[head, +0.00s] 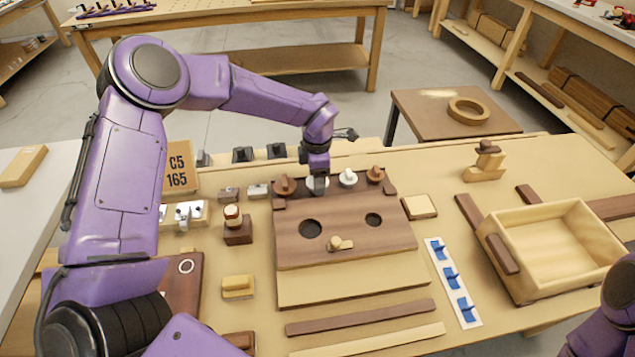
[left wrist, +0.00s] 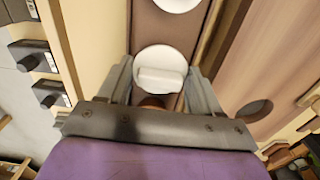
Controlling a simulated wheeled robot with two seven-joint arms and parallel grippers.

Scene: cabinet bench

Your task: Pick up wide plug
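Several plugs stand in a row along the back of the brown board (head: 345,243): a brown one (head: 285,186), a white one (head: 317,188), another white one (head: 348,178) and another brown one (head: 375,174). Which is the wide plug I cannot tell by label. My left gripper (head: 317,174) is over the left white plug and partly hides it. In the left wrist view its open fingers (left wrist: 160,85) stand on either side of a round white plug with a bar handle (left wrist: 160,77). Contact is not clear. My right gripper is out of view.
The board has two dark round holes (head: 310,229) and a small knob (head: 340,243). A wooden crate (head: 500,257) stands at right, beside a white strip with blue clips (head: 437,250). Small blocks and black switches (head: 242,154) lie left of and behind the board.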

